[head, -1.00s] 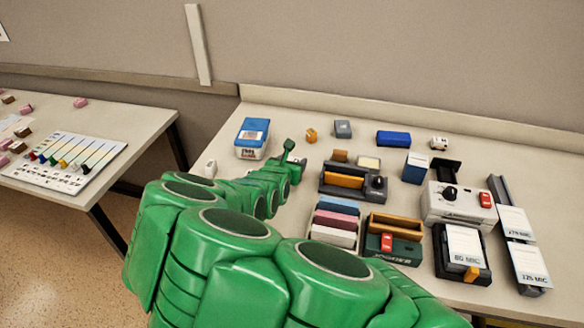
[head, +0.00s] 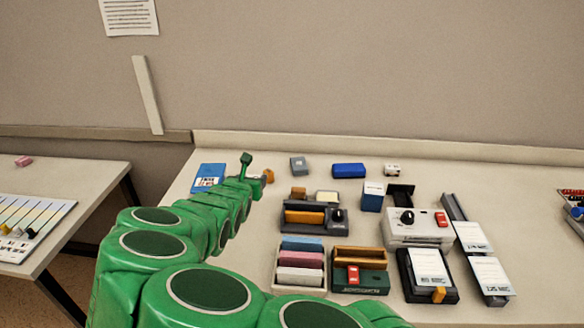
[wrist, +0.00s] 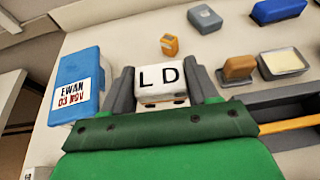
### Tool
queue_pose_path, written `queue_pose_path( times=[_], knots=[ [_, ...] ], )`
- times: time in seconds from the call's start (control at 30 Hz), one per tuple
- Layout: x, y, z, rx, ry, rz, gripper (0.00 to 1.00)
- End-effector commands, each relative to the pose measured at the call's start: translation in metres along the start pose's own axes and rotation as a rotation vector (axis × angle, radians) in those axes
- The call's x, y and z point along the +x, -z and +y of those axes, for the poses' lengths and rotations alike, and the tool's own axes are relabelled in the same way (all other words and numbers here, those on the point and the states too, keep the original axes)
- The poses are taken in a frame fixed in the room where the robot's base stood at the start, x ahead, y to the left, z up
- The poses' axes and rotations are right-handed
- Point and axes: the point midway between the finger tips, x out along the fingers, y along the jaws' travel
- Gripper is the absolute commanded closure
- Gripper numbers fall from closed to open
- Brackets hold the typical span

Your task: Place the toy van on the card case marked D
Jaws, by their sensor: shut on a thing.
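In the wrist view my gripper (wrist: 163,88) is shut on a small white block (wrist: 158,76) with black letters L and D on it. Dark spots show low on its near side. I cannot tell whether this block is the toy van. I cannot make out a case marked D.
A blue case labelled EWAN 03 NOV (wrist: 76,88) lies left of my gripper. An orange sharpener-like thing (wrist: 170,45) lies just beyond. A grey block (head: 299,166) and dark blue block (head: 348,170) lie at the back. Trays and devices fill the table's right half.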

Motion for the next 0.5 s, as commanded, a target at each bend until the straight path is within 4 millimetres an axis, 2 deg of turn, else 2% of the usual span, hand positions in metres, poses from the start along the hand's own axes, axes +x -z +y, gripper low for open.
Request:
queue_pose_path(
  times=[0.1,0.5],
  knots=[
    [0.02,-0.003,-0.004,-0.002,-0.002,0.002,0.71],
    [0.079,-0.023,-0.016,-0.007,-0.025,0.0,0.71]
  ],
)
